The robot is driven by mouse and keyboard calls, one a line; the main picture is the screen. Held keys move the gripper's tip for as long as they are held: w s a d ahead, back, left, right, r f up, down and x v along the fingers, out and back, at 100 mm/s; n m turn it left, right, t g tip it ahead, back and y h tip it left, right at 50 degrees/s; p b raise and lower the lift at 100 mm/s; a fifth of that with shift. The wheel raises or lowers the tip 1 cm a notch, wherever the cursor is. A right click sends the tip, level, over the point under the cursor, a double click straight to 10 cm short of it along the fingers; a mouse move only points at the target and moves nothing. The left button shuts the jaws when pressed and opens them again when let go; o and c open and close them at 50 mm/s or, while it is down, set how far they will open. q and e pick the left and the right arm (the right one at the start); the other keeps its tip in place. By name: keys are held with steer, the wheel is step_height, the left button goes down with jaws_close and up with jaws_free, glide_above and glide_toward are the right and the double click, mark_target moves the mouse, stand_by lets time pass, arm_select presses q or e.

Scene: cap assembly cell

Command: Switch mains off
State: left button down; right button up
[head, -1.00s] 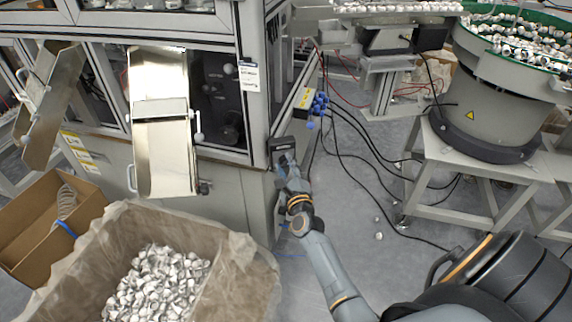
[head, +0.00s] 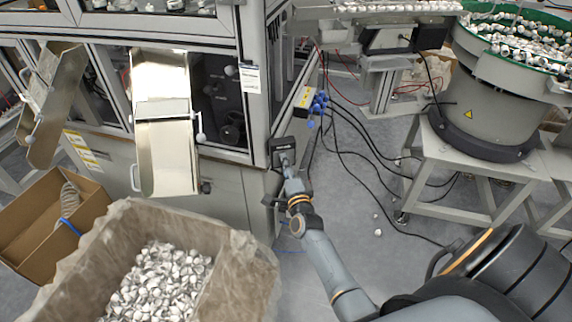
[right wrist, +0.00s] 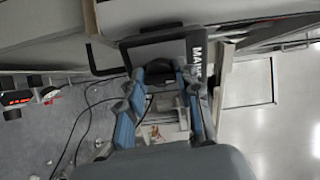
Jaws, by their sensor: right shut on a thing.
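The mains switch (head: 280,146) is a dark box on the corner post of the machine, at the middle of the head view. It also shows at the top of the right wrist view (right wrist: 158,50), with white letters reading "MAIN" on its side. My right gripper (head: 285,160) is up against the front of the box. In the right wrist view its two blue-padded fingers (right wrist: 166,78) reach to the box and are shut on the switch's handle. The handle itself is mostly hidden between the fingers, so its position cannot be read. My left gripper is out of view.
Blue plugs (head: 318,103) with black cables stick out of the machine's side, just right of the switch. A lined bin of white caps (head: 245,255) stands below left, beside an open cardboard box (head: 30,215). A bowl feeder (head: 490,100) stands at right.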

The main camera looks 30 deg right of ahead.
steer(key=shift+s+f+n, duration=0.1)
steer(key=shift+f+n, duration=0.1)
steer(key=shift+n, duration=0.3)
steer(key=o, duration=1.1)
steer(key=shift+r, duration=0.1)
steer(key=shift+o, duration=0.2)
steer(key=v, duration=1.2)
